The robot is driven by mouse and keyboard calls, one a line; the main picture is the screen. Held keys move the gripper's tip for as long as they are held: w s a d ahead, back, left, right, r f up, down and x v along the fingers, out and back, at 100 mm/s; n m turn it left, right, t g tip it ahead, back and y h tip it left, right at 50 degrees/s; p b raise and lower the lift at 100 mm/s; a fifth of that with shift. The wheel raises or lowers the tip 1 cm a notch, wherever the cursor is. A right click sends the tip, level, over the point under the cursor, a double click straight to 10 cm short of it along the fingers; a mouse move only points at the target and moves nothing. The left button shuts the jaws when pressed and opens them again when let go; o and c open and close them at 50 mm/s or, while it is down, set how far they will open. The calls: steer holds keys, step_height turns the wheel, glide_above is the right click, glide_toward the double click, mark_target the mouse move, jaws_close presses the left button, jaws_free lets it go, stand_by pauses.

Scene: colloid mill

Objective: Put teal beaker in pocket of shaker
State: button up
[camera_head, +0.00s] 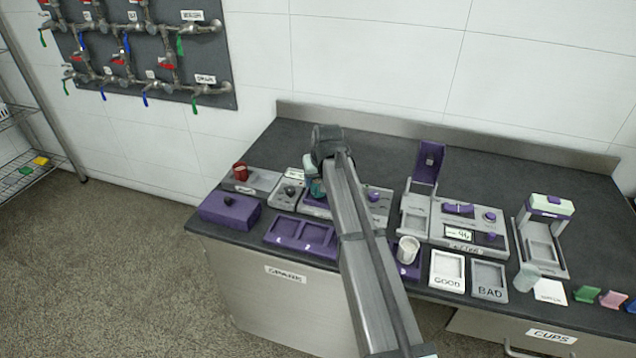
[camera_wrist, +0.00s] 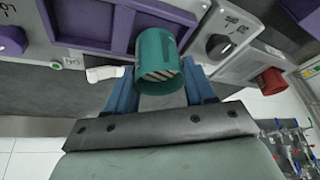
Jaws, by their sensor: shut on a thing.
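The teal beaker (camera_wrist: 158,55) is held between the two blue fingers of my gripper (camera_wrist: 160,88) in the wrist view. Its open mouth shows, with stripes inside. In the head view, the teal beaker (camera_head: 317,188) is partly hidden below my gripper (camera_head: 322,178). It is over or beside a grey device with a purple pocket (camera_head: 313,207), which seems to be the shaker. The same purple-framed pocket (camera_wrist: 95,45) shows to the left of the beaker in the wrist view. I cannot tell whether the beaker touches the device.
A purple two-pocket tray (camera_head: 301,237) lies in front. A white cup (camera_head: 407,249) and a purple-lidded machine (camera_head: 428,160) stand to the right. My arm hides part of the bench.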

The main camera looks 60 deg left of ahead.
steer(key=shift+f, duration=0.65)
steer(key=shift+f, duration=0.2)
steer(key=o, duration=1)
steer(key=shift+o, duration=0.2)
steer(key=shift+r, duration=0.15)
steer(key=v, duration=1.2)
